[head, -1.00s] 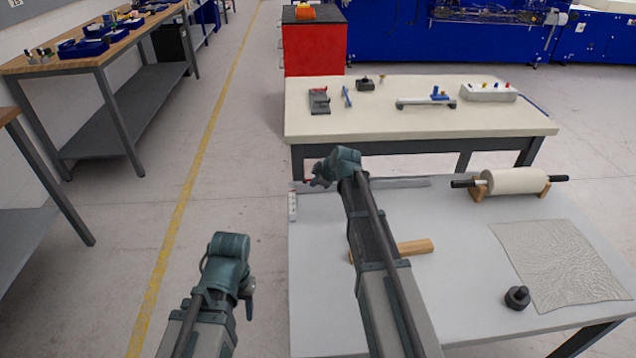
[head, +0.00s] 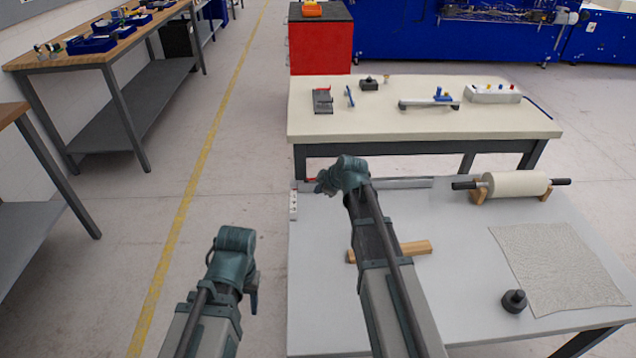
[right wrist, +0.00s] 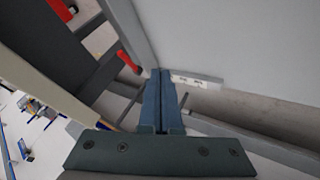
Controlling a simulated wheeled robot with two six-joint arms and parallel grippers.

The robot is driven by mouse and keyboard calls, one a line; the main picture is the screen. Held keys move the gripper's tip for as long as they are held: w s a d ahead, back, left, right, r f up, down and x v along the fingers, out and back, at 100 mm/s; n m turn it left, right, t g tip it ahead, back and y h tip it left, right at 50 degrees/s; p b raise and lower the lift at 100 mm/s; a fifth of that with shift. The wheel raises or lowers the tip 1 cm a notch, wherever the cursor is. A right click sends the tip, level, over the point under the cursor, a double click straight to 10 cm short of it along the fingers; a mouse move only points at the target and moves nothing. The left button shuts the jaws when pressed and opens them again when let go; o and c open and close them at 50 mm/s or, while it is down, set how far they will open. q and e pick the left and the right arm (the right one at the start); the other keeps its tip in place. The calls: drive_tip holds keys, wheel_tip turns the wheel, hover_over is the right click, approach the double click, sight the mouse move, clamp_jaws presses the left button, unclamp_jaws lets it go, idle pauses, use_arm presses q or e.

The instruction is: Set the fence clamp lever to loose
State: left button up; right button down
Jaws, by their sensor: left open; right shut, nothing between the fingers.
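The fence (head: 405,183) is a grey rail along the back edge of the near grey table. A small red lever (head: 311,179) shows at its left end, partly hidden by my right gripper (head: 324,186). In the right wrist view, a red lever (right wrist: 129,62) lies just left of the closed fingertips of my right gripper (right wrist: 160,74), apart from them in the picture; contact is unclear. My right gripper is shut and empty. My left gripper (head: 252,287) hangs left of the near table, away from the fence, with its fingers mostly hidden.
A wooden bar (head: 415,248) lies partly under my right arm. A roll on a stand (head: 515,184), a textured sheet (head: 560,265) and a black weight (head: 514,301) occupy the near table's right side. Behind stands a cream table (head: 420,122) with tools. Floor is clear left.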

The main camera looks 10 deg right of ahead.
drive_tip(key=p+v, duration=0.4)
drive_tip(key=v, duration=0.3)
drive_tip(key=shift+d, duration=0.2)
drive_tip(key=shift+w, duration=0.1)
